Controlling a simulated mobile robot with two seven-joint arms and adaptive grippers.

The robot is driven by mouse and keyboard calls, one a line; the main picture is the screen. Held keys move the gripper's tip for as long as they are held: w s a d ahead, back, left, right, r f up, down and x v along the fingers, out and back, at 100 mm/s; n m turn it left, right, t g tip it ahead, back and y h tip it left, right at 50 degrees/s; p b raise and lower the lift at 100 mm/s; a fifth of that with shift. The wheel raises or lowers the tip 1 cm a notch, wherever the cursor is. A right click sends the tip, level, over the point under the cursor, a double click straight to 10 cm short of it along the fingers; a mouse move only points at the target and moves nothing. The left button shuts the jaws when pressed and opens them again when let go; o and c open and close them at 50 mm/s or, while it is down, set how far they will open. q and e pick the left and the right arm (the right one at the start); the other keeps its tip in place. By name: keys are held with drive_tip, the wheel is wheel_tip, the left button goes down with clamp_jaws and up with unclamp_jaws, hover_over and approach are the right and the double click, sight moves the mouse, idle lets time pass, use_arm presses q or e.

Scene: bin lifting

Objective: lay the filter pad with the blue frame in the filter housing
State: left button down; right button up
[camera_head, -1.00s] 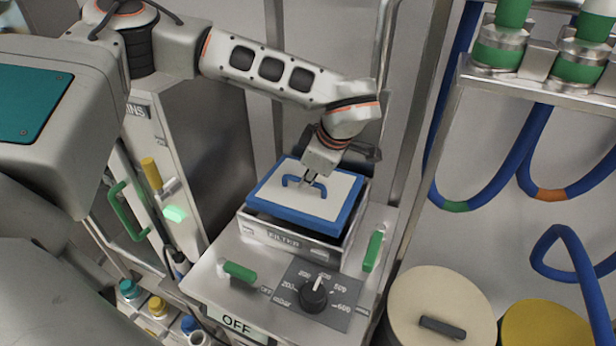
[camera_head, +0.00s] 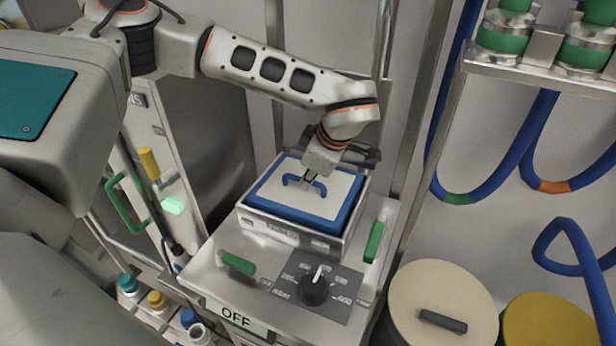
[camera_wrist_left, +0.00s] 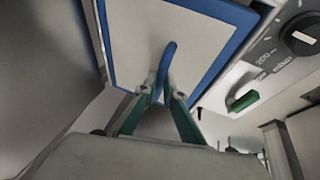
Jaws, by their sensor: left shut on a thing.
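The filter pad (camera_head: 325,206) is a pale square panel with a blue frame and a blue handle (camera_head: 291,181). It lies low at the opening of the metal filter housing (camera_head: 272,229), roughly flat and lined up with its rim. I cannot tell whether it rests on the bottom. My left gripper (camera_head: 314,184) is above the pad, shut on its handle. In the left wrist view the gripper's green-edged fingers (camera_wrist_left: 160,97) pinch the handle (camera_wrist_left: 167,66), with the pad (camera_wrist_left: 137,48) beyond. My right gripper is not in view.
The housing stands on a metal cabinet top with green handles (camera_head: 374,242) (camera_head: 238,263) and a black dial (camera_head: 314,291). Round lidded drums (camera_head: 440,290) stand to the right. Blue hoses (camera_head: 520,165) hang on the right wall.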

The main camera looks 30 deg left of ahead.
sight(309, 194)
use_arm(q)
drive_tip(key=shift+f+b, duration=0.7)
drive_tip(key=shift+f, duration=0.45)
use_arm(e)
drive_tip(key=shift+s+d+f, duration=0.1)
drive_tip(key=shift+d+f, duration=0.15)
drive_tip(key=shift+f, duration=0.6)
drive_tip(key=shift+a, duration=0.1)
use_arm(q)
drive_tip(key=shift+f, duration=0.2)
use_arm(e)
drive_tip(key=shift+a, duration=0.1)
use_arm(q)
drive_tip(key=shift+f+b, duration=0.3)
drive_tip(key=shift+f, duration=0.2)
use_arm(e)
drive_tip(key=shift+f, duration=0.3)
use_arm(q)
drive_tip(key=shift+f, duration=0.2)
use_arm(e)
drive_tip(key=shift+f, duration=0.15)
use_arm(q)
drive_tip(key=shift+f, duration=0.5)
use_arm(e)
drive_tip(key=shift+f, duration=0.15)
use_arm(q)
drive_tip(key=shift+f, duration=0.15)
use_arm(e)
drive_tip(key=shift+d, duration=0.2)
